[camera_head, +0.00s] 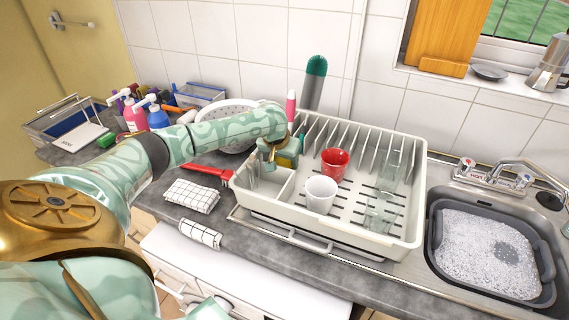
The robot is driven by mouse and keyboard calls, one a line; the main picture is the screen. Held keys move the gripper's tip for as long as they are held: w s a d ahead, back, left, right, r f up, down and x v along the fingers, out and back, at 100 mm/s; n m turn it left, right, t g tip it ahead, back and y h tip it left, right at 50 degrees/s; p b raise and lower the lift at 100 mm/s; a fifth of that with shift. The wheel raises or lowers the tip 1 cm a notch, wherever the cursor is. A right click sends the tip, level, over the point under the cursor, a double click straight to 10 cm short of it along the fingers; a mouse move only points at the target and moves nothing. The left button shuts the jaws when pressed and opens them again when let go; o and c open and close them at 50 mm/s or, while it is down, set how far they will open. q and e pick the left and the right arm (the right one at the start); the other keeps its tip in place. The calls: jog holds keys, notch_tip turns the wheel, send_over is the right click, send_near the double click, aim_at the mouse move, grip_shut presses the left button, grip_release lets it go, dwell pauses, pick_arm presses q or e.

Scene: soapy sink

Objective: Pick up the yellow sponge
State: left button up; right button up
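My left arm reaches in from the left, and my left gripper (267,172) is low over the front left cutlery compartment of the dish rack (334,232). A small yellow patch (289,158), which looks like the yellow sponge, shows just right of the gripper, partly hidden by it. I cannot tell whether they touch. The fingers are small and partly hidden, so their opening is unclear.
The rack holds a red cup (334,164), a white cup (320,194) and clear glasses (391,172). A red-handled tool (205,170) and checked cloths (192,196) lie left of it. Bottles (157,117) stand behind my arm. A soapy basin (488,252) sits in the sink at right.

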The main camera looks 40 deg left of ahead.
pick_arm(q)
jog(key=shift+c, duration=0.8)
jog(key=shift+r, duration=0.1)
notch_tip(320, 180, up, 10)
jog(key=p, duration=0.3)
jog(key=shift+o, duration=0.2)
dwell(1.2)
